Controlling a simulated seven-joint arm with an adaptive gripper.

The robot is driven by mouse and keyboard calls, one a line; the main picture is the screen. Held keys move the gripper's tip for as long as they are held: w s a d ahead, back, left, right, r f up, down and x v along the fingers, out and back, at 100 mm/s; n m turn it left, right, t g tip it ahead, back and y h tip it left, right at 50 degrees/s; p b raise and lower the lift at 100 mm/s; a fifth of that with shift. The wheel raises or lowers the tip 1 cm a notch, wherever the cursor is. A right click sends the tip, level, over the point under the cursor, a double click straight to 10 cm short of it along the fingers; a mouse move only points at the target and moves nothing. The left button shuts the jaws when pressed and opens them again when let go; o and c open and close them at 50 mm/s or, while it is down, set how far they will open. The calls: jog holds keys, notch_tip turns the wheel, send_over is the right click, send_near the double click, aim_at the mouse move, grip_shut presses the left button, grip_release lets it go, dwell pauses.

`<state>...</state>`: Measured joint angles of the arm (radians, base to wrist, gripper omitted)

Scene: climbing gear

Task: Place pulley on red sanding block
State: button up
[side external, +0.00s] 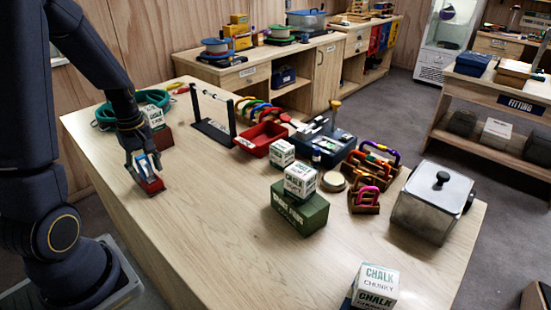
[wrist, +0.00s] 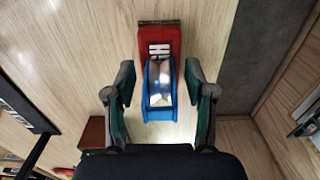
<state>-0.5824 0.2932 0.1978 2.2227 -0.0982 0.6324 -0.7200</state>
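The red sanding block (side external: 152,187) lies on the left part of the wooden bench. The pulley (wrist: 160,84), with blue side plates and a silver wheel, is over the block and seems to rest on it; the exact contact is hidden. In the wrist view the red end of the block (wrist: 159,32) shows beyond the pulley. My gripper (wrist: 160,88) is open, with one finger on each side of the pulley and a visible gap at both sides. In the side view the fingers partly cover the pulley (side external: 146,164).
A chalk box on a red-brown block (side external: 160,138) stands close behind my gripper. A black rack (side external: 213,130) and a red tray (side external: 262,138) lie to the right. A green box (side external: 299,213) with chalk boxes stands mid-bench. The bench front near the block is clear.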

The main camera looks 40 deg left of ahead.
aim_at(142, 157)
notch_tip(142, 157, up, 11)
jog(key=shift+r, duration=0.1)
jog(key=s+d+r+m+t, duration=0.1)
jog(key=d+r+m+t, duration=0.1)
jog(key=d+m, duration=0.7)
jog(key=s+d+r+m+t, duration=0.2)
jog(key=d+r+m+t, duration=0.1)
jog(key=d+m, duration=0.6)
jog(key=d+r, duration=0.1)
jog(key=d, duration=0.2)
jog(key=shift+d+r+t, duration=0.25)
jog(key=shift+d+t, duration=0.05)
jog(key=shift+d, duration=0.05)
